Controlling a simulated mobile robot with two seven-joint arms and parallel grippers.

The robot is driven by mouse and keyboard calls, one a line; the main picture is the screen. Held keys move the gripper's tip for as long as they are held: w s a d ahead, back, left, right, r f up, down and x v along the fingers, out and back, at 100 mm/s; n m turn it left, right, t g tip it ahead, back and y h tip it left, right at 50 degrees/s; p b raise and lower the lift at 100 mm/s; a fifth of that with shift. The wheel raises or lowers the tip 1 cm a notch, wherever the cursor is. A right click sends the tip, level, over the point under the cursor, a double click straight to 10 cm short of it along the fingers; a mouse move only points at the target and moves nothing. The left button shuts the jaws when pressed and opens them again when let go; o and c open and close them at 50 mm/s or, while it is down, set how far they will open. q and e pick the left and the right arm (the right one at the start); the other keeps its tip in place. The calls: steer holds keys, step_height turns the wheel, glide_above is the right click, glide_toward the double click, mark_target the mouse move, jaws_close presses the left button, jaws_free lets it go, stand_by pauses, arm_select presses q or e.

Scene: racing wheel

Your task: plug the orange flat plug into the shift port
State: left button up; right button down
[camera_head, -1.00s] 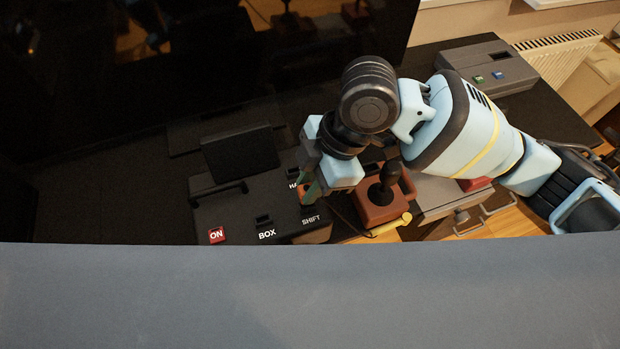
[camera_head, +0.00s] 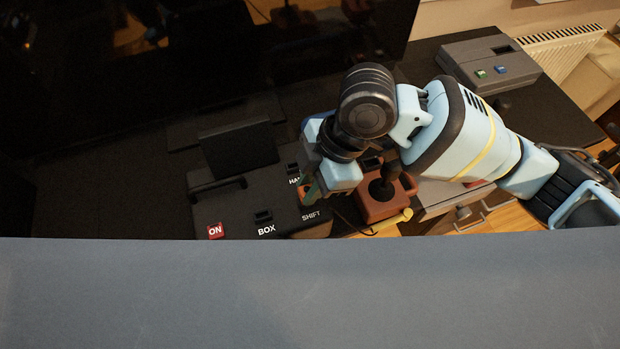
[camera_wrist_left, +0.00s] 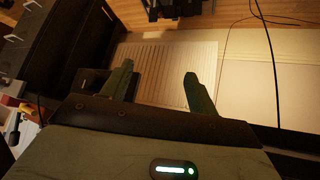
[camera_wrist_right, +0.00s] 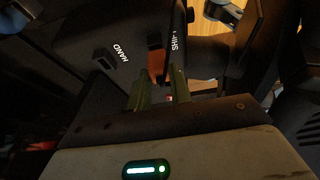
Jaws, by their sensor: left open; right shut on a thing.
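The dark box (camera_head: 220,207) has a slot beside its BOX label and another by its HAND label, which is partly covered. My right gripper (camera_head: 310,191) is over the box's right end, shut on the orange plug (camera_head: 305,198) just behind the SHIFT label (camera_head: 311,216). In the right wrist view the orange plug (camera_wrist_right: 155,62) shows beyond the fingers (camera_wrist_right: 159,88), beside the SHIFT lettering.
An orange-brown joystick base (camera_head: 381,205) stands just right of the box, with a cable and a yellow piece by it. A grey box with green and blue buttons (camera_head: 490,66) is at the back right. A large dark screen (camera_head: 200,60) stands behind.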

steer(key=shift+f, duration=0.25)
steer(key=c, duration=1.2)
jaws_free()
steer(key=shift+r, duration=0.15)
steer(key=v, duration=0.7)
steer(key=shift+d+r, duration=0.15)
steer(key=shift+r, duration=0.2)
